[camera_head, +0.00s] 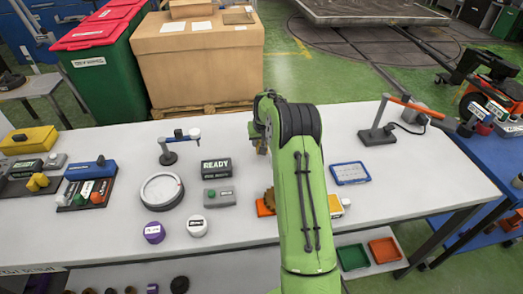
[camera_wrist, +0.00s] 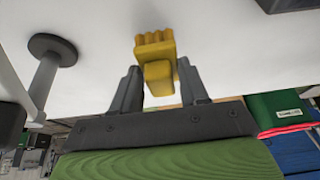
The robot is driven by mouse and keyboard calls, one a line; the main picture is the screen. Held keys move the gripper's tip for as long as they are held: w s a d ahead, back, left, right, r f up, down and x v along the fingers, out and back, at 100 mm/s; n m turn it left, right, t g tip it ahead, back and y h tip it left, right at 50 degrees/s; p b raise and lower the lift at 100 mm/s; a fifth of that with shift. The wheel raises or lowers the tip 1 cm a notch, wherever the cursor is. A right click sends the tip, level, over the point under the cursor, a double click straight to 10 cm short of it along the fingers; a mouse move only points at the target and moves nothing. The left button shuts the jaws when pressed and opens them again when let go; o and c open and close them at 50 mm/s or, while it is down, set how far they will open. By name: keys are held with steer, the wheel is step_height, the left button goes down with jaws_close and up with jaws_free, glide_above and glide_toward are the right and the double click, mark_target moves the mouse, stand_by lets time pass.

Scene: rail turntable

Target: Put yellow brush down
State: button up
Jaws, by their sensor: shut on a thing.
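The yellow brush (camera_wrist: 155,48) is between the two dark fingers of my gripper (camera_wrist: 161,88) in the wrist view, with its ridged end pointing away from the palm. My gripper is shut on it. A pale surface fills the view behind the brush; I cannot tell whether the brush touches it. In the head view my green arm stands over the middle of the white table (camera_head: 120,243) and hides most of the gripper. A small yellowish-brown bit, possibly the brush (camera_head: 262,147), shows below the wrist.
A blue-rimmed tray (camera_head: 350,173) lies right of my arm, near a lamp-like stand (camera_head: 376,135). Left are a black READY display (camera_head: 216,168), a round dial (camera_head: 162,191) and a small stand (camera_head: 168,155). The table's back right is fairly clear.

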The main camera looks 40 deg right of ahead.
steer(key=shift+f+b, duration=0.3)
steer(key=shift+f, duration=1.55)
steer(key=o, duration=0.9)
steer(key=shift+r, duration=0.1)
